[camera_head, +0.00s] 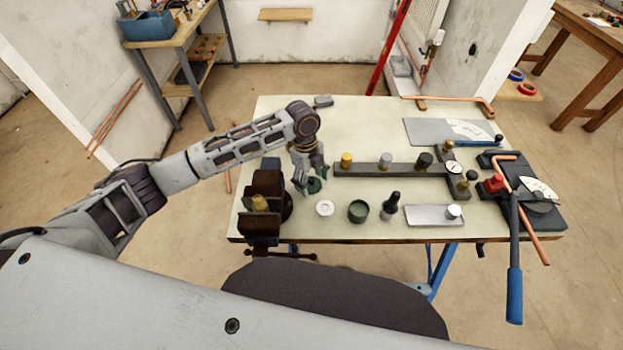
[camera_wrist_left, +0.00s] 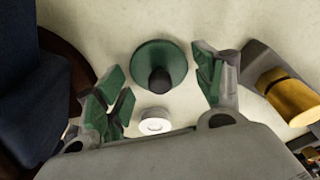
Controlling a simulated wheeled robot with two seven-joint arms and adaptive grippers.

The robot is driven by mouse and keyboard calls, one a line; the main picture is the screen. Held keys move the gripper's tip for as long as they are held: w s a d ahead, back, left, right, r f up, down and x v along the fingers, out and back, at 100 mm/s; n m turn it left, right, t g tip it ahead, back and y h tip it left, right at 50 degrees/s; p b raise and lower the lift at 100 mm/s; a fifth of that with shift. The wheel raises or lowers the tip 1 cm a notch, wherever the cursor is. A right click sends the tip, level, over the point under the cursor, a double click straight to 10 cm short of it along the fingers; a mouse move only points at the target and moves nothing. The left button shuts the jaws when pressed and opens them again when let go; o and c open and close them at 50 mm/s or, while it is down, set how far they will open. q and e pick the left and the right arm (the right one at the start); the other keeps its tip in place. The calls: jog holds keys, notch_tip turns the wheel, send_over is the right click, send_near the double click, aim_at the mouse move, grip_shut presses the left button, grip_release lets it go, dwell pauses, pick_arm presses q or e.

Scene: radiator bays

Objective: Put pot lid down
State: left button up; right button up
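The pot lid is a green disc with a dark knob. In the left wrist view the lid (camera_wrist_left: 172,55) lies on the tabletop, knob towards the camera. In the head view the lid (camera_head: 315,186) is partly hidden by my left gripper (camera_head: 311,181). That gripper is open above the lid, with a finger on each side and gaps between them and the disc. A small dark green pot (camera_head: 358,211), open at the top, stands to the right of the lid. My right gripper is not in view.
A white ring-like disc (camera_head: 325,208) sits between lid and pot. A brown vise (camera_head: 262,205) stands close on the left. A dark bar with knobs (camera_head: 400,170) lies right of the gripper. A dark bottle-like thing (camera_head: 390,206) and a grey plate (camera_head: 425,215) are further right.

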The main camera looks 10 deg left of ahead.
pick_arm(q)
jog(key=shift+o, duration=0.2)
notch_tip(320, 180, up, 12)
jog(key=w+a, duration=0.1)
jog(key=shift+a, duration=0.25)
dwell(0.7)
jog(key=shift+d, duration=0.1)
dwell(0.6)
